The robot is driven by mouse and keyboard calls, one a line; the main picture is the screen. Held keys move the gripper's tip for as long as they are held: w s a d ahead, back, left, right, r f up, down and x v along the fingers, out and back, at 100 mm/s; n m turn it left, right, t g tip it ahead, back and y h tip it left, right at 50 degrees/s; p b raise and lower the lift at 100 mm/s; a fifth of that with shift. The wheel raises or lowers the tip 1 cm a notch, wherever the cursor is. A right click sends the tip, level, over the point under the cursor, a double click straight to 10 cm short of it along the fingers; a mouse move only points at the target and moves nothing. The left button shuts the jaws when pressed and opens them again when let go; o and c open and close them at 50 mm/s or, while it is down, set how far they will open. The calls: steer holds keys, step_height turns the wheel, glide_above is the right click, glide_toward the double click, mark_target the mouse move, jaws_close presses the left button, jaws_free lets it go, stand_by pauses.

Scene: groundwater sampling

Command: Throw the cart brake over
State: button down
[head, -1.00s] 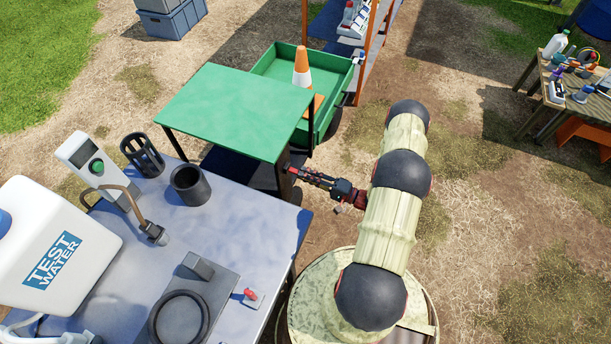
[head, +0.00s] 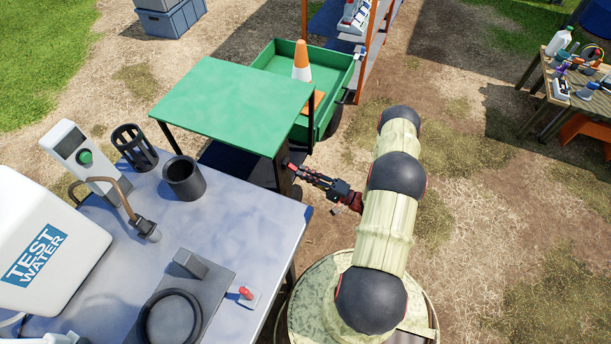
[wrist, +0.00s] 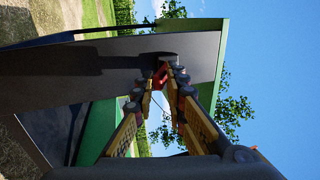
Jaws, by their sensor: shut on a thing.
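The green cart has a flat green top (head: 230,105) over a dark body, with an open green bed (head: 345,85) behind it. My gripper (head: 290,166) reaches in from the right to the cart's dark side, just below the top's near right corner. In the wrist view, its fingertips (wrist: 166,74) are closed on a small red part, which I take as the brake lever's grip (wrist: 160,76), in front of the dark panel (wrist: 110,65). The fingers hide most of the lever, and I cannot tell its angle.
A grey table (head: 235,235) stands close at the left with a white water jug (head: 35,235), a black cup (head: 184,178) and a small red-tipped switch (head: 247,295). An orange-and-white cone (head: 302,62) is in the bed. Open ground lies to the right.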

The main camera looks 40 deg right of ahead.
steer(key=shift+w+a+f+y+b, duration=0.2)
steer(key=shift+f+y+b, duration=0.2)
steer(key=shift+f+b, duration=0.25)
steer(key=shift+r+t, duration=0.1)
steer(key=shift+t, duration=0.2)
steer(key=c, duration=2.6)
jaws_free()
steer(key=shift+w+a+f+b, duration=0.2)
steer(key=shift+f+b, duration=0.4)
steer(key=shift+b, duration=0.4)
steer(key=shift+w+r, duration=0.1)
steer(key=shift+r, duration=0.05)
steer(key=shift+w+f+t+y, duration=0.2)
steer(key=shift+w+t+y, duration=0.1)
steer(key=shift+t, duration=0.1)
